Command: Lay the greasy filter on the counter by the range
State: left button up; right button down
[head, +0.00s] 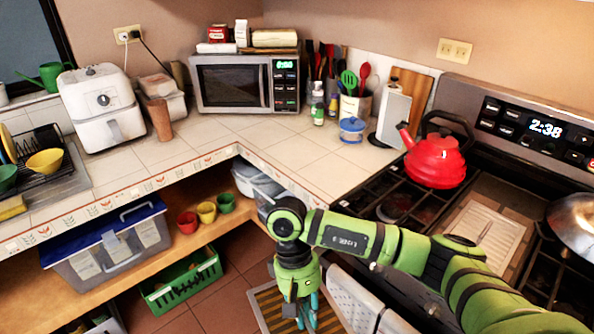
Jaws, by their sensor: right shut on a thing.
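My right gripper (302,314) points down in front of the range, at the bottom of the head view. The range (385,190) is at the right. My left gripper is not in view.
A red kettle (435,160) stands on the back burner. A pale towel (352,298) hangs on the range front, close to my gripper.

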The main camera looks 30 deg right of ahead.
aim_at(318, 161)
jog(key=i+j, duration=0.2)
jog(key=i, duration=0.25)
jog(key=i+j, duration=0.2)
jog(key=i, duration=0.25)
jog(key=i+j, duration=0.2)
jog(key=i, duration=0.25)
jog(key=i+j+z, duration=0.1)
jog(key=z, duration=0.25)
jog(key=i+j+z, duration=0.15)
jog(key=z, duration=0.25)
jog(key=i+j+z, duration=0.2)
jog(key=z, duration=0.15)
